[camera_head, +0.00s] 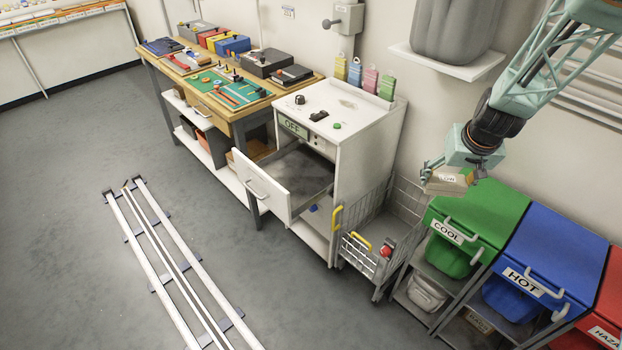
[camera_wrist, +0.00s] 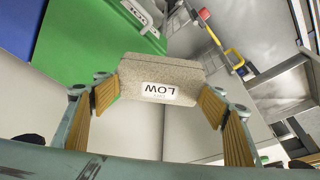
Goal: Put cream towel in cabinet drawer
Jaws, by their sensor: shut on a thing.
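The cream towel (camera_head: 447,183) is a folded, block-like beige bundle with a white label. In the wrist view the towel (camera_wrist: 150,70) sits between the two fingers, and its label reads LOW upside down. The white cabinet (camera_head: 370,137) stands left of my gripper. Its cabinet drawer (camera_head: 264,190) is pulled out, with a grey inside that looks empty. The drawer is lower than the towel and well to its left.
A wire cart (camera_head: 383,230) with yellow handles stands between the cabinet and the green COOL bin (camera_head: 490,215). A blue HOT bin (camera_head: 560,255) and a red bin (camera_head: 607,300) are farther right. A workbench (camera_head: 240,108) with tools is left of the cabinet. Colored tags (camera_head: 370,80) stand on the cabinet's back edge.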

